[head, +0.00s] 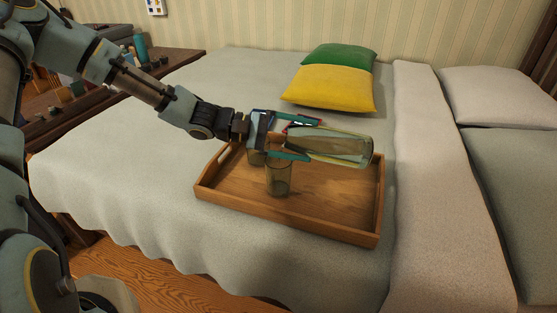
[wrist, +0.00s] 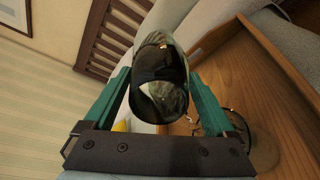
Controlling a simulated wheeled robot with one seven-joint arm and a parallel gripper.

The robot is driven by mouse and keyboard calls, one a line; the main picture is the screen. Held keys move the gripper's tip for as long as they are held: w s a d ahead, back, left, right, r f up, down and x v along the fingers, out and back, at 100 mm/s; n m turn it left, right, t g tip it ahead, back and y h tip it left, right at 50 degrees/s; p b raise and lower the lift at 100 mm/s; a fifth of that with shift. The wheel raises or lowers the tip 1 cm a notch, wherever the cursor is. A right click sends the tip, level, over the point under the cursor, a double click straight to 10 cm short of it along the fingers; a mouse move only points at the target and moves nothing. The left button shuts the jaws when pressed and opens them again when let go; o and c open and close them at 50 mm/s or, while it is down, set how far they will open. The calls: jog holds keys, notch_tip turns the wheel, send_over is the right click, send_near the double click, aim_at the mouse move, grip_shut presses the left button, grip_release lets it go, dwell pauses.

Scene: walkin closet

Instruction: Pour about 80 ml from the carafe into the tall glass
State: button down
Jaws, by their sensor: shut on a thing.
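The carafe (head: 345,146) is clear, slightly greenish glass, held tilted almost on its side above the tray. My gripper (head: 305,139) is shut on it, with teal fingers on either side. In the wrist view the carafe (wrist: 160,82) sits between the fingers, dark and reflective. A clear glass (head: 279,180), which looks like the tall glass, stands upright on the tray below and left of the carafe. I cannot make out any stream or the liquid levels.
The wooden tray (head: 325,222) with raised rims and handle slots lies on the bed (head: 130,190). Its right part is bare. A green and yellow cushion (head: 330,85) lies behind it. A cluttered wooden table (head: 180,58) stands at the back left.

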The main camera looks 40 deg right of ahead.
jog(key=shift+r+h, duration=0.15)
jog(key=shift+h, duration=0.15)
dwell(0.5)
jog(key=shift+s+d+b, duration=0.3)
jog(key=shift+s, duration=0.05)
jog(key=shift+r+g, duration=0.1)
jog(key=shift+g, duration=0.3)
dwell(0.4)
